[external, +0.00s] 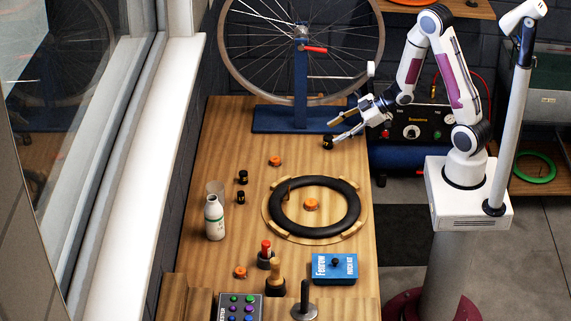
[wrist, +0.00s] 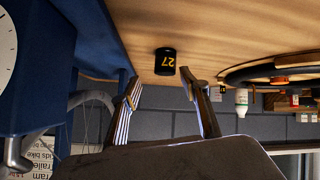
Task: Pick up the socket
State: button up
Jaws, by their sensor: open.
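A black socket (external: 328,142) stands on the wooden bench near the right edge, just beyond my fingertips. In the wrist view this socket (wrist: 165,61) shows a yellow "27" and lies ahead of the gap between my fingers. My gripper (external: 336,131) is open and empty, low over the bench, with its fingers pointing left. In the wrist view my gripper (wrist: 161,84) has its two fingers spread apart, short of the socket. Two more black sockets stand at the left of the bench, one farther back (external: 243,177) and one nearer (external: 240,198).
The blue wheel stand (external: 275,120) with a wheel is close behind my gripper. A black tyre ring (external: 354,207) lies mid-bench. An orange piece (external: 275,161) lies left of the socket. A white bottle (external: 214,218) stands at the left. Bare wood surrounds the near socket.

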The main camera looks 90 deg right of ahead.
aim_at(328, 138)
jog(key=shift+s+f+t+y, duration=0.25)
jog(key=shift+f+t+y, duration=0.05)
jog(key=shift+f, duration=0.35)
jog(key=shift+s+f+t+y, duration=0.4)
jog(key=shift+s+f+t, duration=0.1)
jog(key=shift+f+t, duration=0.1)
jog(key=shift+s+d+m+t+y, duration=0.1)
jog(key=shift+s+m+t+y, duration=0.35)
jog(key=shift+s+t, duration=0.2)
jog(key=shift+s+d+r+m+t, duration=0.2)
jog(key=shift+s+m+t, duration=0.25)
jog(key=shift+s+t, duration=0.3)
jog(key=shift+w+a, duration=0.1)
jog(key=shift+w, duration=0.15)
jog(key=shift+x, duration=1.15)
jog(key=shift+w, duration=0.1)
jog(key=shift+x, duration=2.5)
